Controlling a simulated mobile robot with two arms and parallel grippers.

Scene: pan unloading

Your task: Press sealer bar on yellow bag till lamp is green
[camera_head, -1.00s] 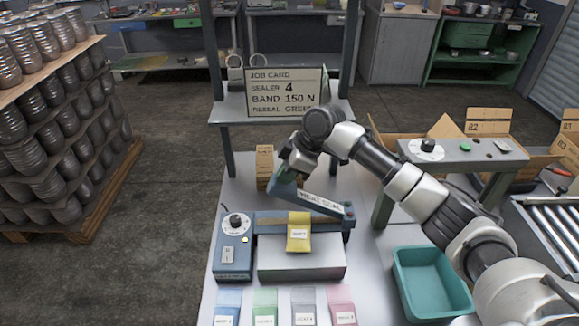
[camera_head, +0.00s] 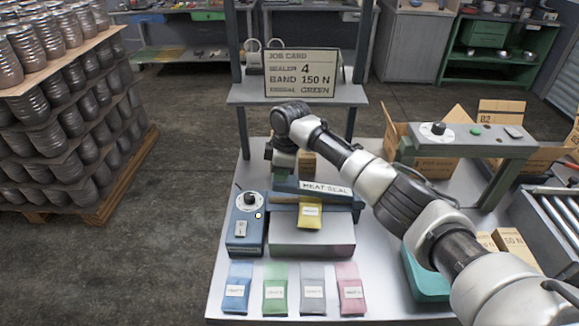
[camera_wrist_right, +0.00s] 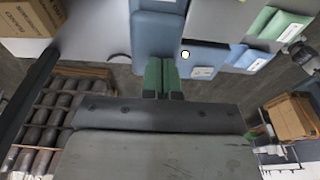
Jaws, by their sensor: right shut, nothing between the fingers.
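The blue sealer bar marked HEAT SEAL (camera_head: 325,188) lies lowered, nearly level, across the upper end of the yellow bag (camera_head: 310,216) on the sealer. My right gripper (camera_head: 285,164) is at the bar's left end, pointing down. In the right wrist view its green fingers (camera_wrist_right: 162,78) are together and empty, against or just over the blue bar (camera_wrist_right: 158,32); exact contact is hard to tell. My left gripper is not in view.
The job card (camera_head: 301,75) reads sealer 4, band 150 N, reseal green. Blue, green, grey and pink bags lie along the table's front. A teal bin (camera_head: 425,275) is at the right, partly behind my arm. A grey bridge with a dial (camera_head: 470,138) stands at the back right.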

